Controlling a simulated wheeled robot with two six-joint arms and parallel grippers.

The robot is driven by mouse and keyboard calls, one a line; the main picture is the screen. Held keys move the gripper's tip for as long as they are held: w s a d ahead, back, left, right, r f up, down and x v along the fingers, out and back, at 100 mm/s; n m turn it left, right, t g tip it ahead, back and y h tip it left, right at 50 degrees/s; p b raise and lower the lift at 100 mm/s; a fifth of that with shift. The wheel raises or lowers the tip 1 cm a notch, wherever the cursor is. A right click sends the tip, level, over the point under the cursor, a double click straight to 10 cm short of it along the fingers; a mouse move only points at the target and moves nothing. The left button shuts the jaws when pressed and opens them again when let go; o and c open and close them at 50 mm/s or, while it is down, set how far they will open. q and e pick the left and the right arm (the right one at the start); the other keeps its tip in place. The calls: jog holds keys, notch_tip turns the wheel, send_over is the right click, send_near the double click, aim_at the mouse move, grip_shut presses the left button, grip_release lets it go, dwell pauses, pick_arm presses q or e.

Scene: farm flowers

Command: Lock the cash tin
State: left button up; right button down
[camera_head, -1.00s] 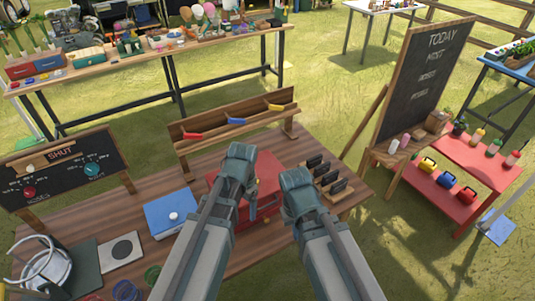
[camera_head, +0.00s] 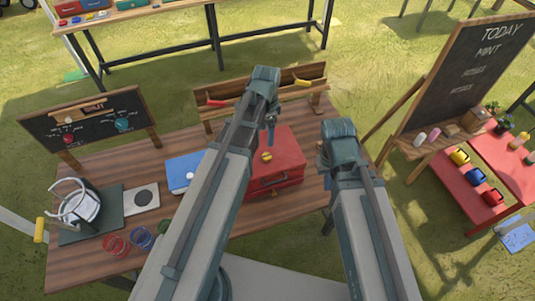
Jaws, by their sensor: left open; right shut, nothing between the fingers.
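The red cash tin (camera_head: 287,152) sits on the wooden table with its lid down. A round yellow knob (camera_head: 267,156) is on its top, a dark handle is on its front, and a small yellow piece (camera_head: 274,193) shows low on the front. My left gripper (camera_head: 270,143) hangs over the left part of the tin, open and empty; its fingers are small and partly hidden. My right gripper (camera_head: 323,168) is shut and empty beside the tin's right side. Whether the tin is locked cannot be told.
A small chalkboard (camera_head: 85,117), a wire stand (camera_head: 75,202) and coloured rings (camera_head: 116,243) are at the left. A tall chalkboard (camera_head: 478,75) stands right.

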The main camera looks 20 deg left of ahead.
aim_at(267, 156)
pick_arm(q)
notch_tip(267, 156, down, 13)
jog(key=b, duration=1.2)
jog(key=shift+r, duration=0.1)
grip_shut()
